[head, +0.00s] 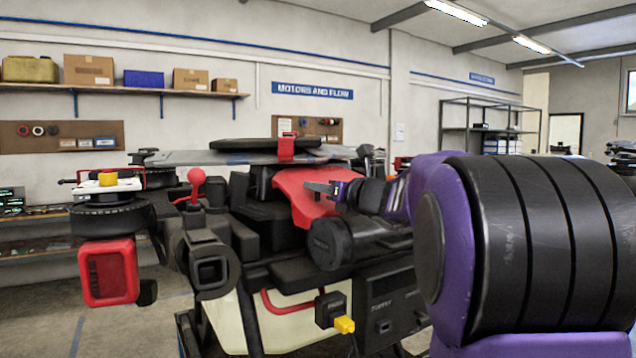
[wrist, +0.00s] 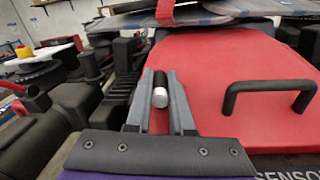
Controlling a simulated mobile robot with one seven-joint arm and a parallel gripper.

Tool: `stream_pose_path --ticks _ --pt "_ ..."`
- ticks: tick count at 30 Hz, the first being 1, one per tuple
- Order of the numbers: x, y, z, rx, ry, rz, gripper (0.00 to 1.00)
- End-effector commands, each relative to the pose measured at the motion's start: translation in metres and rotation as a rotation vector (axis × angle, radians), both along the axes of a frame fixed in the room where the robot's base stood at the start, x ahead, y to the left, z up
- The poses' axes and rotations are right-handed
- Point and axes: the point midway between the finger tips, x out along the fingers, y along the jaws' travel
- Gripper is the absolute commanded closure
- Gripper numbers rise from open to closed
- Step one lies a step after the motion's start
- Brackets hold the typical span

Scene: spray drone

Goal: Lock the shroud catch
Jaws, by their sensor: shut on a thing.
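The red shroud (head: 302,192) is a broad panel in the middle of the drone; in the wrist view (wrist: 225,75) it fills the centre and right. A black bar handle (wrist: 270,88) stands on it to the right of my gripper. My gripper (head: 312,187) reaches in from the right over the shroud. In the wrist view its two grey fingers (wrist: 161,78) are shut on a short dark rod with a rounded silver end (wrist: 160,97). This rod looks like the lever of the shroud catch. Its base and the rest of the catch are hidden.
A red ball-topped lever (head: 196,180) stands left of the shroud. A red strap (head: 287,147) crosses the folded panels above it. A yellow-tipped plug (head: 343,324) sticks out at the drone's front. Black blocks and pipes crowd the left side of the wrist view.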

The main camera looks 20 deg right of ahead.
Motion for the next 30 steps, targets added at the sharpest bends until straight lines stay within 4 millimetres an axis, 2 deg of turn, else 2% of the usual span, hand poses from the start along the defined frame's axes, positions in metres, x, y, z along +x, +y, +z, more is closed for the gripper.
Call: stream_pose_path --ticks 2,18,30 --pt "0.0011 -0.0012 0.0043 0.002 0.003 0.052 1.00" --pt "0.0014 -0.0015 -0.0008 0.002 0.000 0.491 1.00" --pt "0.0010 -0.0001 -0.0007 0.000 0.001 0.669 1.00"
